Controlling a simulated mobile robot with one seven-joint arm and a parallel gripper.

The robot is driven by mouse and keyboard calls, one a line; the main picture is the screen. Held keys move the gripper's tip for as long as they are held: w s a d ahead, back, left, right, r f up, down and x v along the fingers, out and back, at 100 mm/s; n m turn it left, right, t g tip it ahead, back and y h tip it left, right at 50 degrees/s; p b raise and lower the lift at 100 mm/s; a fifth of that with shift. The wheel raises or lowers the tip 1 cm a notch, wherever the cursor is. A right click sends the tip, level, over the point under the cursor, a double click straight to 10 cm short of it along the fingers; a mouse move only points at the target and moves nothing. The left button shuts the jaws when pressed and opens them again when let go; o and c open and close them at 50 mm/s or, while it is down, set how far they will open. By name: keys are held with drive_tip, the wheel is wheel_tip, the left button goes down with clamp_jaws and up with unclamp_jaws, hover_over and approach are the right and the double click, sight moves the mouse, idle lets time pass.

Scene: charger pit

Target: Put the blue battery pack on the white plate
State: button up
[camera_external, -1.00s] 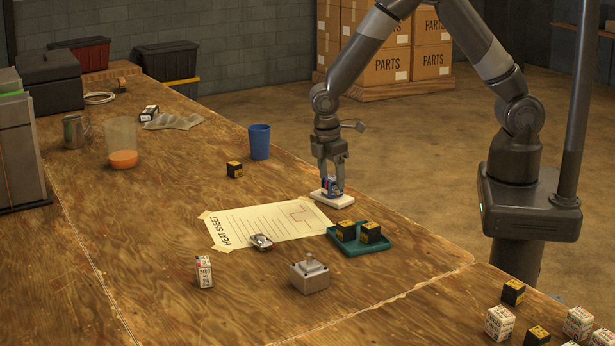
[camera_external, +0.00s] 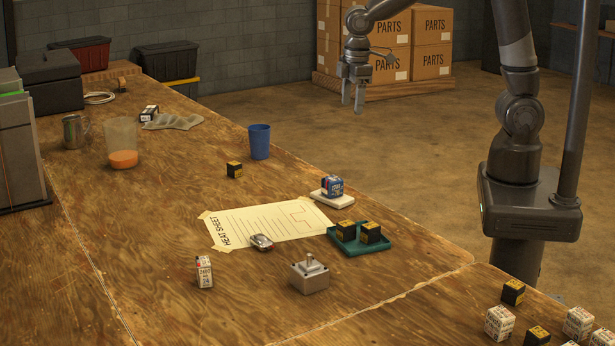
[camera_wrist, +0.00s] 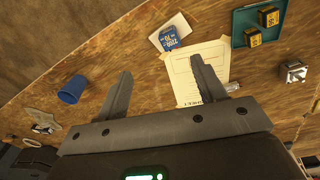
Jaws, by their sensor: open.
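The blue battery pack (camera_external: 332,186) rests upright on the white plate (camera_external: 331,199) near the table's far edge, beside the heat sheet. In the wrist view the blue pack (camera_wrist: 169,38) also sits on the white plate (camera_wrist: 157,32). My gripper (camera_external: 359,108) is open and empty, raised well above and behind the table edge, apart from the pack. Its two spread fingers (camera_wrist: 160,82) show in the wrist view with nothing between them.
A green tray (camera_external: 347,246) with black-and-yellow packs stands close to the plate. The heat sheet (camera_external: 265,222), a blue cup (camera_external: 259,142), a grey metal block (camera_external: 309,277) and a white pack (camera_external: 204,271) are on the table. The air around my gripper is clear.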

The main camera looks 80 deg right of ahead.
drive_tip(key=s+d+r+m+t, duration=0.2)
drive_tip(key=s+r, duration=0.3)
drive_tip(key=s, duration=0.5)
drive_tip(key=s+d+r+m+t, duration=0.2)
drive_tip(key=s+d+r+m, duration=0.2)
drive_tip(key=s, duration=0.6)
drive_tip(key=shift+s+r+t+y, duration=0.2)
drive_tip(key=shift+r+t+y, duration=0.15)
drive_tip(key=shift+r, duration=0.35)
